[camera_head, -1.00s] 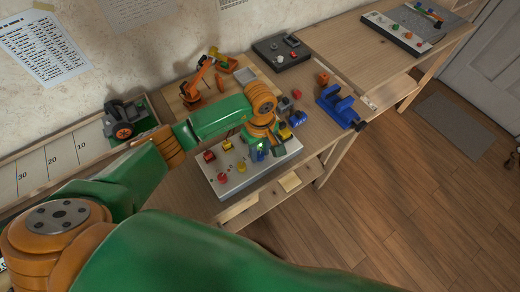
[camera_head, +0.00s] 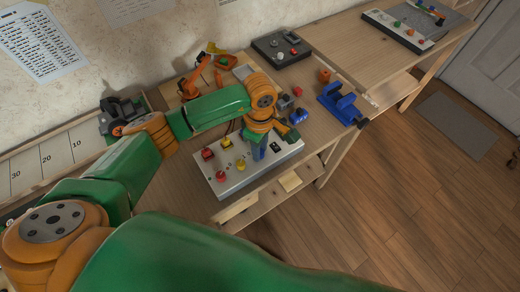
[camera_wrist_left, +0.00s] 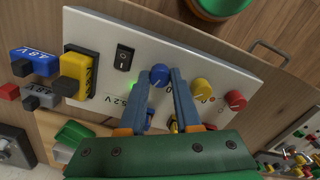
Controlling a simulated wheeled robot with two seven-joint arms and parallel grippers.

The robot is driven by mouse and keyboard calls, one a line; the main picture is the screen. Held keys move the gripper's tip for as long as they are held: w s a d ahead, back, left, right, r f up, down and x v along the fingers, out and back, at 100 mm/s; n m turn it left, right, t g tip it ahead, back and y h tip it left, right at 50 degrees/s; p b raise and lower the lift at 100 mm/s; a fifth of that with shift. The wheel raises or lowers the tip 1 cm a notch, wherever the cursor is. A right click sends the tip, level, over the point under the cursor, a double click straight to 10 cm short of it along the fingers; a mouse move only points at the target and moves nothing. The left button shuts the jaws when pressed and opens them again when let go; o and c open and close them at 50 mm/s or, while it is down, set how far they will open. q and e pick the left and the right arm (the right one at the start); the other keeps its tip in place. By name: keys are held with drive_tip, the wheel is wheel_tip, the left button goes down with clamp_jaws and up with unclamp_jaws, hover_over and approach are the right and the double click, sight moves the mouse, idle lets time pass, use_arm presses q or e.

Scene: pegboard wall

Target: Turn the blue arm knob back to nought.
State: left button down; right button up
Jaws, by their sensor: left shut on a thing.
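The blue knob (camera_wrist_left: 159,76) sits on the white control panel (camera_wrist_left: 225,68) in the left wrist view, between the fingertips of my left gripper (camera_wrist_left: 161,84). The jaws are shut on it. A yellow knob (camera_wrist_left: 203,87) and a red knob (camera_wrist_left: 236,100) are to its right on the panel. In the head view my left gripper (camera_head: 259,150) points down at the panel (camera_head: 232,188), and its fingers and arm hide the blue knob. The knob's exact pointer angle is too small to read. My right gripper is not in view.
A black rocker switch (camera_wrist_left: 124,55) and yellow plug (camera_wrist_left: 78,72) are left of the knob. A blue vise (camera_head: 340,103) stands right of the panel; an orange model arm (camera_head: 196,78) and grey box (camera_head: 281,47) stand behind.

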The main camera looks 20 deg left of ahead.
use_arm(q)
drive_tip(key=n+b, duration=0.2)
drive_tip(key=n, duration=0.4)
drive_tip(key=shift+f+n+b, duration=0.1)
drive_tip(key=shift+n+b, duration=0.2)
drive_tip(key=n+b, duration=0.1)
drive_tip(key=n, duration=0.2)
drive_tip(key=shift+n+b, duration=0.45)
drive_tip(key=shift+n, duration=1.15)
drive_tip(key=c, duration=0.6)
unclamp_jaws()
